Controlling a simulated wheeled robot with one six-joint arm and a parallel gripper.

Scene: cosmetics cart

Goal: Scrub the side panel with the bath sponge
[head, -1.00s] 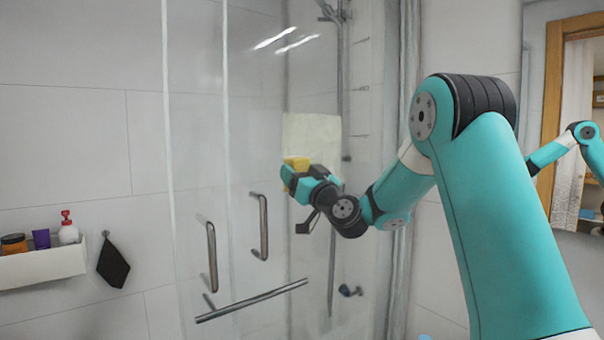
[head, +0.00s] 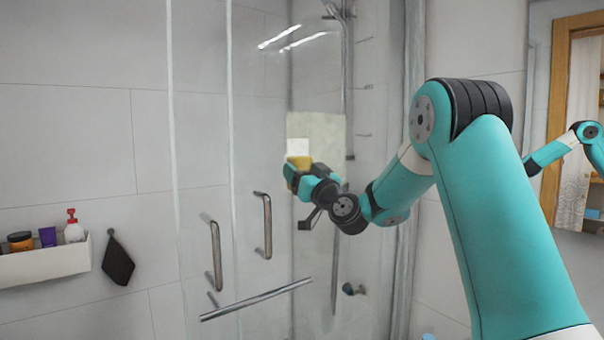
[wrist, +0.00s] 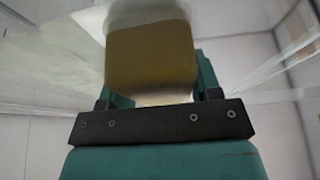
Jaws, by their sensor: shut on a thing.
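The yellow bath sponge (head: 300,161) is held in my gripper (head: 297,175), in front of the glass side panel (head: 265,120). A cream, cloudy patch (head: 326,133) shows on the glass just above and right of the sponge, with a paler square inside its lower left part. In the wrist view the sponge (wrist: 152,62) fills the upper middle, between the teal fingers of my gripper (wrist: 155,95). The sponge is at the lower left edge of the patch; I cannot tell whether it touches the glass.
Door handles (head: 267,225) and a long towel bar (head: 255,300) stick out left of and below my gripper. A white shelf (head: 45,263) with bottles and a dark hanging cloth (head: 117,262) are on the left wall. A shower rail (head: 349,80) stands behind the glass.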

